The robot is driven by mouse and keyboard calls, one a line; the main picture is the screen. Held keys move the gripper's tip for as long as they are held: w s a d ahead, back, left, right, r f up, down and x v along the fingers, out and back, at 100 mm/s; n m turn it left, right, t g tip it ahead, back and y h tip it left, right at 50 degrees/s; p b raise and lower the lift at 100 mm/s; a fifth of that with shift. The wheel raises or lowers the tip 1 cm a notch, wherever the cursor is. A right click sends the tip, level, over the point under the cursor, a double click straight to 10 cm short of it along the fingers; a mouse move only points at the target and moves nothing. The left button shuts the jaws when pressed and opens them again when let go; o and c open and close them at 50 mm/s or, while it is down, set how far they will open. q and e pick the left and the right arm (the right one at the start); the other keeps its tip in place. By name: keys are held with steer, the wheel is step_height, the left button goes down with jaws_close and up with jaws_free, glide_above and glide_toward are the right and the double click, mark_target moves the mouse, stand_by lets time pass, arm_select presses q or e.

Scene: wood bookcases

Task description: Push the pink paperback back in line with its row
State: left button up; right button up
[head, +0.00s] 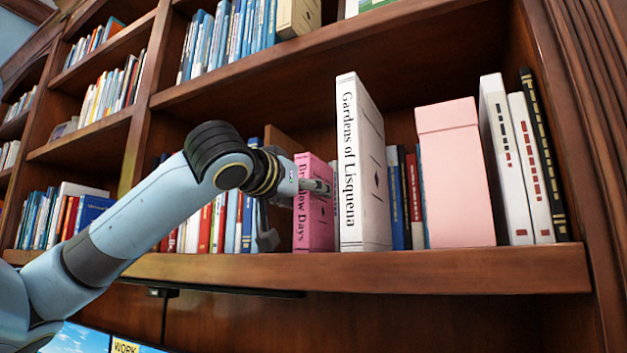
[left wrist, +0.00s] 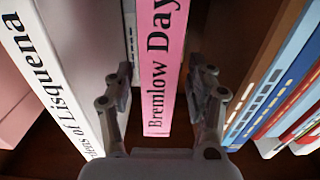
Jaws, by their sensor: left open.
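The pink paperback (head: 318,228), with "Bremlow Days" on its spine, stands upright near the front edge of the shelf. Its spine also shows in the left wrist view (left wrist: 165,70). My left gripper (head: 291,212) is open in front of it. In the left wrist view the two fingers (left wrist: 163,78) are spread, one on either side of the spine, with a gap on each side. In the head view one finger covers part of the paperback. I cannot tell whether a finger touches it. My right gripper is in neither view.
The thick white book "Gardens of Lisquena" (head: 352,180) stands just right of the paperback, also near the edge. Right of it are thin books, a pale pink box-like block (head: 456,185) and white volumes (head: 508,165). Blue and red books (left wrist: 275,100) stand left of the paperback, beyond a gap.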

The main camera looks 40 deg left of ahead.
mark_target(315, 197)
arm_select(q)
steer(key=shift+p+x, duration=0.6)
steer(key=shift+x, duration=0.6)
steer(key=shift+w+a, duration=0.2)
steer(key=shift+w, duration=0.5)
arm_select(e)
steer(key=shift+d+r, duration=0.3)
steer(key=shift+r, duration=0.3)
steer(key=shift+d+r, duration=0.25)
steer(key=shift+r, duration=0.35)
arm_select(q)
steer(key=c, duration=0.7)
jaws_close()
steer(key=o, duration=0.7)
jaws_free()
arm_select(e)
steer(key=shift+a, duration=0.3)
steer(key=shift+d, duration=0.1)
